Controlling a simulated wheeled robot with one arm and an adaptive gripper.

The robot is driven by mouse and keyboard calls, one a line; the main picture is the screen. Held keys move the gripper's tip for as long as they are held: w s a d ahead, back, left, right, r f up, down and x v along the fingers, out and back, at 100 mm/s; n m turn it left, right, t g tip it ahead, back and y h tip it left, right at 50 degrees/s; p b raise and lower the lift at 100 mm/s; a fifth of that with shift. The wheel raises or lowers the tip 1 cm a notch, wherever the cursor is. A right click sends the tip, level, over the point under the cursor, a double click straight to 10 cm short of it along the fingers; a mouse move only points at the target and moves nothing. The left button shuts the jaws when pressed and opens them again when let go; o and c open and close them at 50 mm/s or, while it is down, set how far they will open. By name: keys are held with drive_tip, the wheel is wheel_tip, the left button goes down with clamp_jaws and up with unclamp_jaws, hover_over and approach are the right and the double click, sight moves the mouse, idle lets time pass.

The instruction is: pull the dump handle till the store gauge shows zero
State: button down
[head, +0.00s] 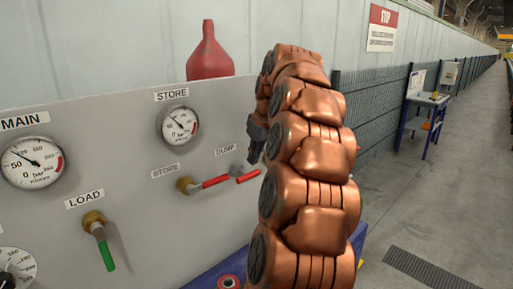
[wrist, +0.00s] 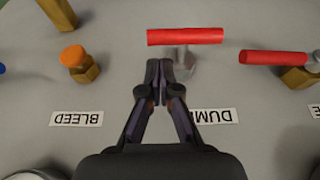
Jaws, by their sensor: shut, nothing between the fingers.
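The store gauge (head: 180,124) is a round white dial on the grey panel, under a STORE label. Its needle points to the upper left; the figures are too small to read surely. The dump handle (head: 248,175) is a red lever by the DUMP label, partly hidden by my arm in the head view. In the wrist view the dump handle (wrist: 185,37) is a red bar on a grey stem. My gripper (wrist: 158,70) is shut and empty, its tips just short of the bar and left of the stem. In the head view my gripper (head: 256,138) is partly hidden by my arm.
The red store lever (head: 215,181) on a brass valve sits left of the dump handle. An orange-capped brass fitting (wrist: 75,58) is near the BLEED label. The load valve (head: 102,238) has a green lever. Open floor (head: 440,210) lies to the right.

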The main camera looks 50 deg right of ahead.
sight(243, 173)
drive_tip(key=shift+p+x, duration=0.4)
drive_tip(key=shift+x, duration=1.05)
drive_tip(key=shift+s+a, duration=0.1)
